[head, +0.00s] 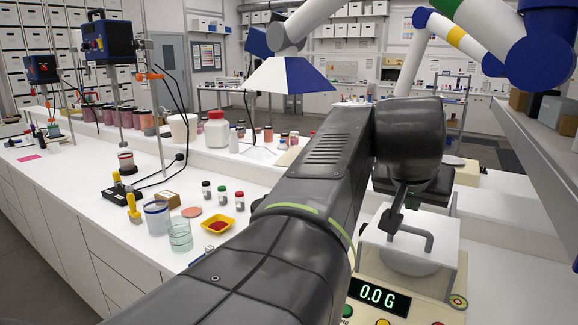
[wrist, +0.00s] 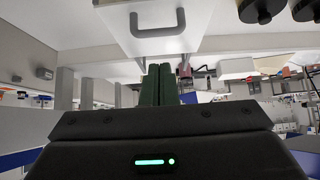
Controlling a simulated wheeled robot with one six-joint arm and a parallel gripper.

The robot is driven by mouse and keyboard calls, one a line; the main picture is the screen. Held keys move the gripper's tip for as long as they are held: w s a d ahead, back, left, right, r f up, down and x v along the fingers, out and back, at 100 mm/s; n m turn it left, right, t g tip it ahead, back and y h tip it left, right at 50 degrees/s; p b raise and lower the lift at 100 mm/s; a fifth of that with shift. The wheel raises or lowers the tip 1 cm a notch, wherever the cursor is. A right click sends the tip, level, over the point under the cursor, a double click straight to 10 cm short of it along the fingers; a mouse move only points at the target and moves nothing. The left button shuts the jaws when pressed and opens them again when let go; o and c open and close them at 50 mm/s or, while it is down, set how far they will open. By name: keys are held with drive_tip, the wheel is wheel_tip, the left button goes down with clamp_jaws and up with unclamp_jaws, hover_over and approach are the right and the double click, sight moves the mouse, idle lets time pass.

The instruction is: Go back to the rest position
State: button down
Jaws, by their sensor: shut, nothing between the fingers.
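My gripper (wrist: 159,84) shows in the wrist view with its two dark green fingers side by side and no gap between them. It holds nothing. In the head view my dark arm crosses the middle, and the gripper (head: 390,225) points down over the scale (head: 362,295), in front of its white cover (head: 447,262). The cover has a grey handle, which also shows in the wrist view (wrist: 157,29). I cannot tell from these views whether the fingers touch the cover. The scale display reads 0.0 G.
On the white counter left of my arm stand a glass beaker (head: 180,237), a yellow dish (head: 218,226) of red powder, small jars (head: 222,194) and a red-lidded white jar (head: 216,133). A grey shelf (head: 520,118) flanks the right side. My arm hides part of the counter.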

drive_tip(key=x, duration=0.8)
drive_tip(key=shift+w+f, duration=0.1)
drive_tip(key=shift+f, duration=0.05)
